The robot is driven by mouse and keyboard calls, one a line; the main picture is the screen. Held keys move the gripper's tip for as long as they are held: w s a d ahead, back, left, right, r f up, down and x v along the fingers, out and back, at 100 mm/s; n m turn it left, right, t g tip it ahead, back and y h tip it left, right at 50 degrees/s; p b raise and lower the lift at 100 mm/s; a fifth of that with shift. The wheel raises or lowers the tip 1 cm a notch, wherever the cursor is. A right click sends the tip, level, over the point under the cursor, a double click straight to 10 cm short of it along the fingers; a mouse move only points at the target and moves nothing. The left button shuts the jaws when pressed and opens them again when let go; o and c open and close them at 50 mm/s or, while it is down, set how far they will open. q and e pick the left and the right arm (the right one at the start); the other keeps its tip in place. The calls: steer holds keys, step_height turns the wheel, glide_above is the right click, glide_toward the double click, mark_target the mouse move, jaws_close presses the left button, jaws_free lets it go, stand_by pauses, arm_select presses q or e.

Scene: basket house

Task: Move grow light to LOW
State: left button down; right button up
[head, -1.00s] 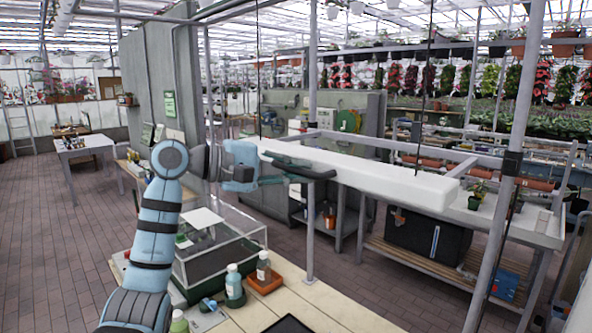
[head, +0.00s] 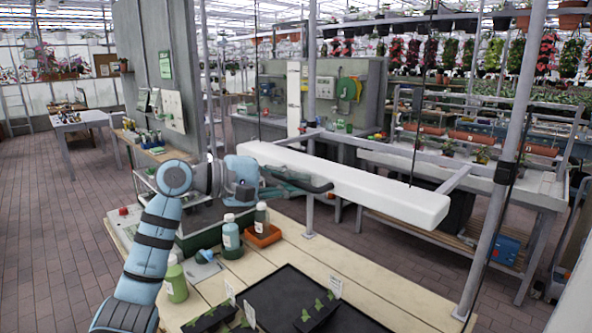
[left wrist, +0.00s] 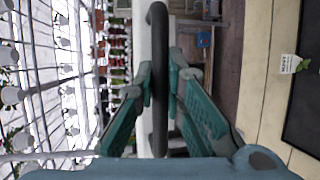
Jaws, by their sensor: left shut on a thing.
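The grow light (head: 385,198) is a long white bar hung on thin dark cables above the wooden bench, level or nearly so. A dark curved handle (head: 322,188) sticks out along its near side. My left gripper (head: 297,181) comes in from the left, shut on this handle. In the left wrist view, the teal fingers (left wrist: 160,88) close on both sides of the handle (left wrist: 158,130), beside the white bar (left wrist: 139,45). I cannot read any LOW mark. My right gripper is not in view.
Below stands the pale bench (head: 345,262) with a dark tray (head: 290,295) of seedlings, bottles (head: 231,236) and an orange dish (head: 262,236). A grey upright post (head: 492,215) stands at the right, with a grey crossbar joining it to the light. Clear air lies between light and bench.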

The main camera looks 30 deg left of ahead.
arm_select(q)
step_height(320, 180, down, 5)
steer(key=shift+r+b, duration=0.1)
steer(key=shift+b, duration=1.05)
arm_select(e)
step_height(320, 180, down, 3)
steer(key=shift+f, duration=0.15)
arm_select(q)
steer(key=c, duration=1.7)
jaws_free()
steer(key=shift+s, duration=0.1)
steer(key=shift+o, duration=0.2)
steer(key=shift+a, duration=0.15)
steer(key=v, duration=1.2)
